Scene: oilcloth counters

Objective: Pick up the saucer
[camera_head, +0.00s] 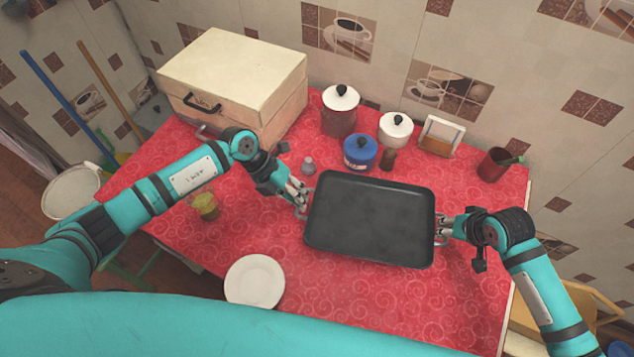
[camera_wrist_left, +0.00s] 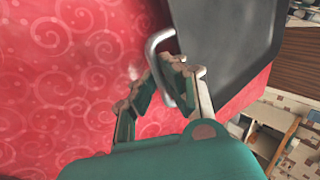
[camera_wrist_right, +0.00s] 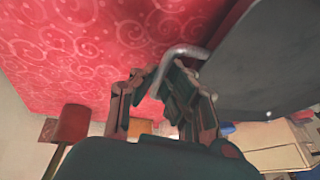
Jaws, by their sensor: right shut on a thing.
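The saucer is a white round plate (camera_head: 254,281) lying flat on the red cloth near the front edge, free of both grippers. A dark rectangular tray (camera_head: 370,218) with a metal handle at each end is between my arms. My left gripper (camera_head: 301,200) is at its left handle, with the fingers closed around the bar in the left wrist view (camera_wrist_left: 163,72). My right gripper (camera_head: 441,229) is shut on the right handle, also seen in the right wrist view (camera_wrist_right: 163,75). I cannot tell whether the tray touches the table.
A large cream box (camera_head: 235,75) stands at the back left. A dark red pot (camera_head: 338,118), a blue pot (camera_head: 360,152), a white pot (camera_head: 395,129) and a red mug (camera_head: 494,165) stand behind the tray. A yellowish glass (camera_head: 206,207) stands at left. Cloth around the saucer is clear.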

